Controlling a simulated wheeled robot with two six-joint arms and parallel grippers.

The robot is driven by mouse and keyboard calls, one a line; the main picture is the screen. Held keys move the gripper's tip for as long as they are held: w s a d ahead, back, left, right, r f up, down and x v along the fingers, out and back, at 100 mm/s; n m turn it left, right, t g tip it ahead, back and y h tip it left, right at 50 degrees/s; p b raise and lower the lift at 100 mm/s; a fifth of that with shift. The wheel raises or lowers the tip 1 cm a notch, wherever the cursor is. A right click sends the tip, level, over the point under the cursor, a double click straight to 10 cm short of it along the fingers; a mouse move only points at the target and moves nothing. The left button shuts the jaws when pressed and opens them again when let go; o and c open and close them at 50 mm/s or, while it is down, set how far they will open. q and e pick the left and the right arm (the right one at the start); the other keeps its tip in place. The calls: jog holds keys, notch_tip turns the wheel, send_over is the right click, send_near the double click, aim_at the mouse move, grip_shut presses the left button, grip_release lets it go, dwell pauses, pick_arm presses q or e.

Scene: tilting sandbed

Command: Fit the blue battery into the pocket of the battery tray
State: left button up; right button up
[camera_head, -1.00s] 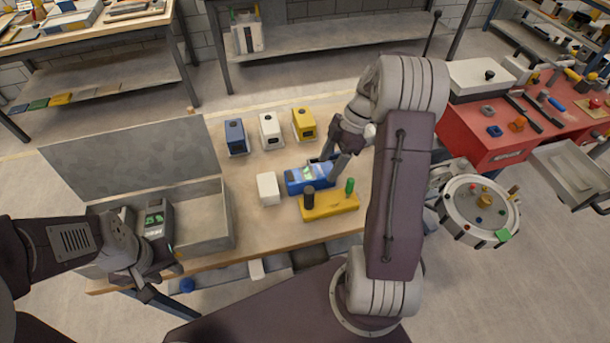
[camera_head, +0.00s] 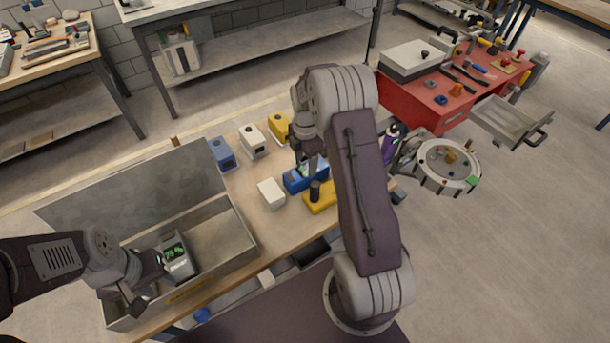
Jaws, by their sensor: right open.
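A blue block with a dark top (camera_head: 222,153) stands in the back row on the wooden table. A blue tray-like holder (camera_head: 294,184) with a light greenish upper part sits nearer the middle. I cannot tell for certain which is the battery and which is the tray. My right gripper (camera_head: 308,164) is open, pointing down at the blue holder and overlapping it in the view; contact is unclear. My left gripper (camera_head: 148,284) is over the open grey box, beside a grey device with green markings (camera_head: 178,260); its jaw state is unclear.
A white block (camera_head: 253,140) and a yellow block (camera_head: 279,126) share the back row. A small white box (camera_head: 271,194) and a yellow base with a black peg (camera_head: 317,203) are close to the holder. The grey box (camera_head: 240,243) fills the table's left end.

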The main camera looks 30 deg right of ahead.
aim_at(306, 169)
jog(key=f, duration=0.5)
jog(key=shift+d, duration=0.2)
jog(key=shift+a+r, duration=0.1)
jog(key=shift+a, duration=0.05)
grip_shut()
jog(key=shift+r, duration=0.1)
